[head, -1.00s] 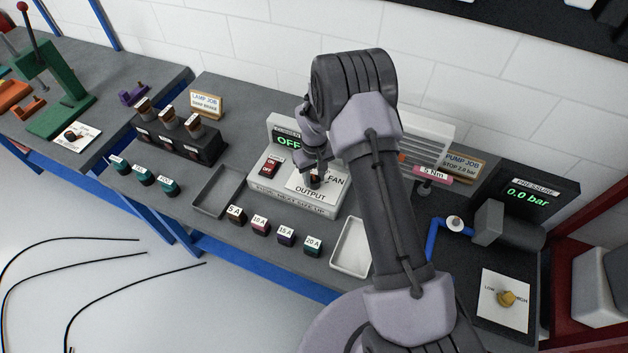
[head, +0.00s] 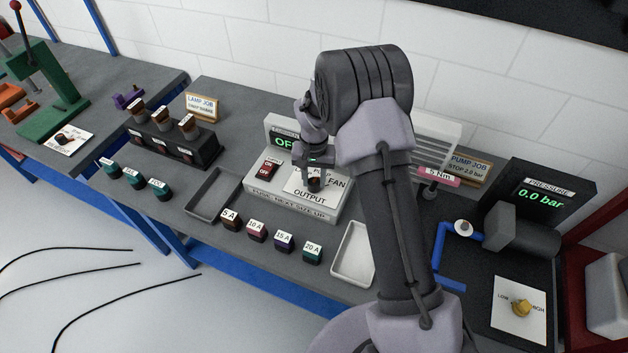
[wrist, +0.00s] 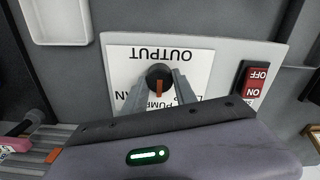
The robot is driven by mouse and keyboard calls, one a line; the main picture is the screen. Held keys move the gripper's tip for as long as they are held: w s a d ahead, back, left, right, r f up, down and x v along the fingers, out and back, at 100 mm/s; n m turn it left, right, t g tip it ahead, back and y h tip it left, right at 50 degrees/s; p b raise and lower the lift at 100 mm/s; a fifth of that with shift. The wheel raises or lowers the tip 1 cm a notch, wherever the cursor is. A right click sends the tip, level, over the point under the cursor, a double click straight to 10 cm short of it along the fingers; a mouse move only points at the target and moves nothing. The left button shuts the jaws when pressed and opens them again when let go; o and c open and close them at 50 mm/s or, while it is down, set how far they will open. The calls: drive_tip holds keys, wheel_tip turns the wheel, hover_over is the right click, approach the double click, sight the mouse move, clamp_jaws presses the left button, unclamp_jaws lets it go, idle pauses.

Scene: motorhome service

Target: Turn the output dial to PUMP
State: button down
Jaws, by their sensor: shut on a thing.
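The output dial (wrist: 158,78) is a dark round knob with an orange mark, on the white OUTPUT plate (wrist: 190,58) of the power unit. In the wrist view the orange mark points toward the PUMP lettering, between FAN on the left and a partly hidden label on the right. My gripper (wrist: 157,88) is shut on the dial, with a finger at each side. In the head view my gripper (head: 314,172) reaches down onto the dial (head: 314,183), and my fingers and arm hide part of the plate.
The red ON/OFF switch (head: 270,168) sits left of the dial. Several fuses (head: 283,241) stand in front, between a grey tray (head: 212,196) and a white tray (head: 352,253). The pressure display (head: 541,198) reads 0.0 bar.

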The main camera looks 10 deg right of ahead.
sight(314, 181)
idle(0.4)
drive_tip(key=c, duration=1)
unclamp_jaws()
wheel_tip(314, 181, up, 18)
drive_tip(key=p, duration=0.2)
drive_tip(key=shift+f, duration=0.25)
